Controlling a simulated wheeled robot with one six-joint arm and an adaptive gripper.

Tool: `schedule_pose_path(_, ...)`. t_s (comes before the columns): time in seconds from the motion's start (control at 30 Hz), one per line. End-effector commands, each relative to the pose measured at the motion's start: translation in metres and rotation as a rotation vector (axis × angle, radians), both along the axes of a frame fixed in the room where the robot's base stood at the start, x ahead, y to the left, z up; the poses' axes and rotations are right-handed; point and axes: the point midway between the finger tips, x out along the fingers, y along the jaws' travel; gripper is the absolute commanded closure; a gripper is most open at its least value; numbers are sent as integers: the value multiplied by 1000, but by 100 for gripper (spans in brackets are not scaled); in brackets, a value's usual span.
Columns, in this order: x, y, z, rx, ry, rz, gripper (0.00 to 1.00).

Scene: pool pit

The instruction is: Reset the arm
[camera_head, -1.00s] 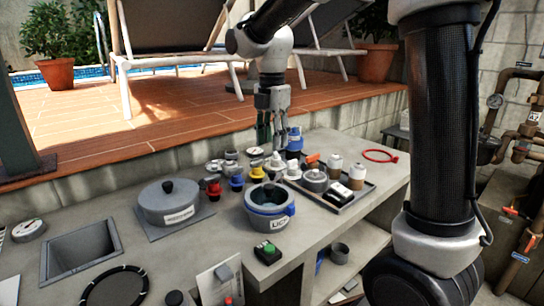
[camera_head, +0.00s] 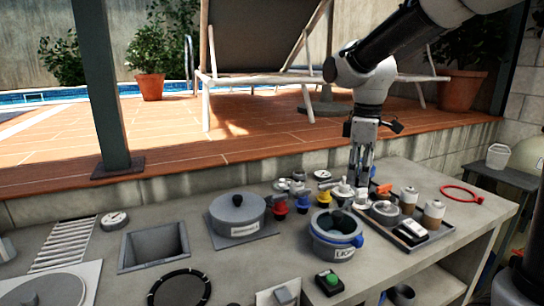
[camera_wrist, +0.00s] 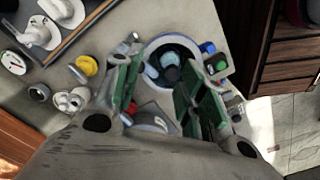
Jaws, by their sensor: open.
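My gripper (camera_head: 360,178) hangs pointing down from my arm over the back right part of the grey counter (camera_head: 190,262). It is open and empty. In the wrist view my gripper (camera_wrist: 160,95) shows two spread fingers with green inner pads, and nothing is between them that they touch. Behind and below the fingers are a round pot with a dark inside (camera_wrist: 152,47) and small counter items.
A tray (camera_head: 436,237) with cups and a jar lies right of the gripper. A sink (camera_head: 153,246) is at left. Loungers stand behind.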

Motion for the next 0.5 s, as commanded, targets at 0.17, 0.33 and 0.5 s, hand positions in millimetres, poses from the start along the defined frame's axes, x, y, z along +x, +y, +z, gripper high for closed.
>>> schedule_pose_path(0.17,-79,-55,5,52,-79,-612,59)
schedule_pose_path(0.33,-146,-95,2,124,-163,-963,59)
schedule_pose_path(0.5,-190,-117,2,173,-249,-1053,59)
